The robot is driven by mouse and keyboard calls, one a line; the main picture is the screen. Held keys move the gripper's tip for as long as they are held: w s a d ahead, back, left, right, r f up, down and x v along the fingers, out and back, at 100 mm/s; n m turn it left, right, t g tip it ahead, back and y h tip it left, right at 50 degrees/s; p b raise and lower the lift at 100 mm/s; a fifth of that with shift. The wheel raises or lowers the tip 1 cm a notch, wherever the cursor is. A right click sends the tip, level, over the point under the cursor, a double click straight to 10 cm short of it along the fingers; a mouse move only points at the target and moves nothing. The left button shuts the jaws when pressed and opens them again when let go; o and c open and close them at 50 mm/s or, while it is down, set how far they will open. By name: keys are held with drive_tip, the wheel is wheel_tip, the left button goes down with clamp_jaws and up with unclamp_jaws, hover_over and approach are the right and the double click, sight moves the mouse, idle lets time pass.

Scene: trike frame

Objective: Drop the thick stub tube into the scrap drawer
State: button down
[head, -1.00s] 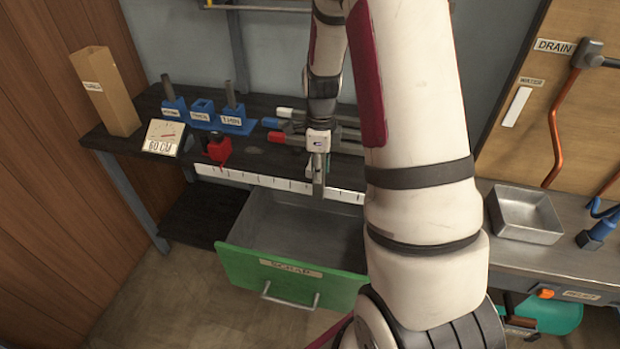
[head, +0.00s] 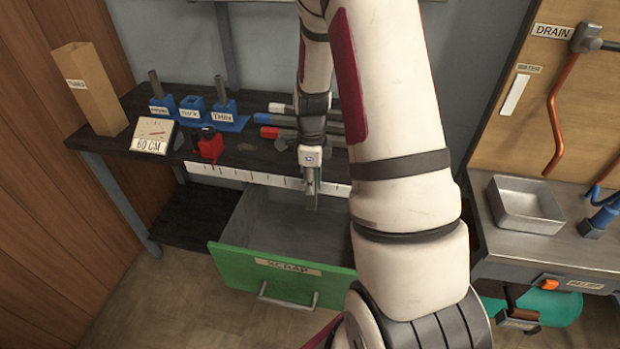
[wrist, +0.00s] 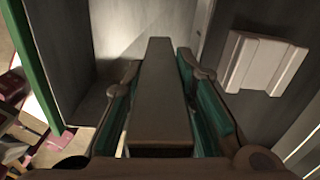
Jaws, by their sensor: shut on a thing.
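My gripper (head: 312,180) is shut on the thick stub tube, a short grey piece (head: 312,199) that hangs below the fingers in the head view. In the wrist view the tube (wrist: 160,85) lies between the teal finger pads of my gripper (wrist: 165,100). The scrap drawer (head: 282,270) has a green front with a SCRAP label and stands open below the bench. The held tube appears over the drawer's open grey inside, near its back. Its height above the drawer floor is hard to tell. The drawer's green front (wrist: 28,70) also shows in the wrist view.
A ruler strip (head: 240,174) runs along the bench edge behind the drawer. The bench holds blue tube holders (head: 193,108), a red tool (head: 209,146), a 60 CM sign (head: 153,137) and clamped bars. A metal tray (head: 527,205) stands at right.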

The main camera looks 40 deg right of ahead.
drive_tip(key=c, duration=1.2)
unclamp_jaws()
drive_tip(key=shift+c, duration=0.2)
drive_tip(key=shift+r, duration=0.2)
wheel_tip(320, 180, up, 12)
drive_tip(key=shift+f, duration=0.15)
